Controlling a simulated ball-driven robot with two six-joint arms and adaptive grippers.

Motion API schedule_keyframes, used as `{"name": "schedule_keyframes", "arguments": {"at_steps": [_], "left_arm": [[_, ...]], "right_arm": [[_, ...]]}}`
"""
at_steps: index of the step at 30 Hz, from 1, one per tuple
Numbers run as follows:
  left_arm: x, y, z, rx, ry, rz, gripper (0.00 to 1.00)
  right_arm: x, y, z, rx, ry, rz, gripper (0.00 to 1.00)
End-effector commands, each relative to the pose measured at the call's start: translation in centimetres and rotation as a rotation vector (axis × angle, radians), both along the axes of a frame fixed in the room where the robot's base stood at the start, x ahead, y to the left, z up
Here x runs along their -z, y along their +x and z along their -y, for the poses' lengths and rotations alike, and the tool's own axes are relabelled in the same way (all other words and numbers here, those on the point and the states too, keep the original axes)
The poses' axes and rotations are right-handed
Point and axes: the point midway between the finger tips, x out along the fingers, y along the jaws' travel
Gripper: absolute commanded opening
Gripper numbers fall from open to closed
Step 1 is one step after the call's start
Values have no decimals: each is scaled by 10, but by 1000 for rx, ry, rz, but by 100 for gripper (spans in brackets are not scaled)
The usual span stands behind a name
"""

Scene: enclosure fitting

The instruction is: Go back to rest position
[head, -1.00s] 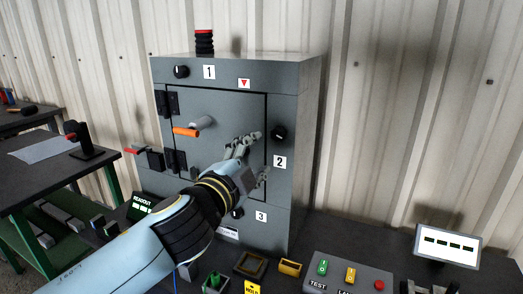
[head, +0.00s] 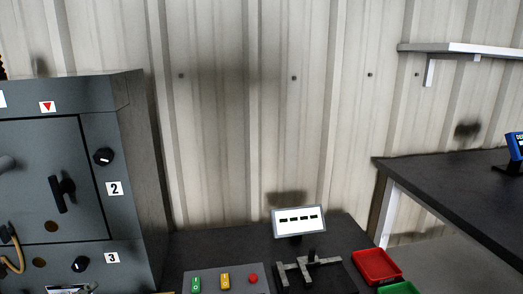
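Neither of my grippers is in the head view now. The grey enclosure (head: 137,170) stands at the left, cut off by the picture's edge. Its door (head: 30,150) looks closed, with a black handle (head: 62,190) on it. A black knob (head: 104,157) sits above the label 2, and another knob (head: 81,264) is beside the label 3. No arm covers the part of the enclosure in view.
A control box (head: 215,281) with green, yellow and red buttons is on the bench. Near it are a small display (head: 299,220), a grey metal fixture (head: 306,270), a red tray (head: 377,266) and a green tray (head: 399,287). Another dark table (head: 450,185) is at right.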

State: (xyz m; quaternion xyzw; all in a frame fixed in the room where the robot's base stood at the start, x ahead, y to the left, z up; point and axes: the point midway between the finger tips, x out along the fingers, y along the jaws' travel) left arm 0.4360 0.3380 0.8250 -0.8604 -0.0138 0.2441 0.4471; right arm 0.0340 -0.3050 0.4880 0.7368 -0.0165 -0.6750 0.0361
Motion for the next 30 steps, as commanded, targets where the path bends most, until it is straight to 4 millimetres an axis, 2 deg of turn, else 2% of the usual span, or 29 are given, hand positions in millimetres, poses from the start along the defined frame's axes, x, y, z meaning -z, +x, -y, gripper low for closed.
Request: {"name": "schedule_keyframes", "arguments": {"at_steps": [1,3,5,6,8,9,11,12,14,15,18,22,25,30], "left_arm": [[46,-16,0,-19,-45,-72,55],[100,-42,0,-50,-111,-166,55],[143,-68,2,-82,-168,-245,55],[171,-87,3,-106,-208,-298,55],[211,-119,5,-147,-264,-376,55],[235,-142,7,-177,-302,-429,55],[270,-180,10,-229,-357,-506,55],[291,-206,12,-266,-392,-557,55],[318,-246,17,-325,-443,-628,55],[332,-272,19,-367,-476,-672,55],[358,-332,25,-467,-543,-764,55],[372,-386,30,-570,-600,-835,55],[376,-407,31,-619,-627,-856,55],[376,-408,32,-639,-647,-848,55]], "right_arm": [[8,-1,0,0,0,-2,40],[13,-2,0,0,0,-3,40],[18,-2,0,0,0,-3,40],[20,-3,0,0,0,-4,40],[24,-3,0,0,0,-5,40],[27,-3,0,0,0,-6,40],[31,-4,0,0,1,-6,40],[33,-4,0,0,1,-7,40],[36,-5,0,1,1,-8,40],[38,-5,0,1,1,-8,40],[40,-5,0,1,1,-9,40],[39,-5,0,1,0,-9,40],[39,-5,0,1,0,-9,40],[39,-5,0,1,0,-9,40]]}}
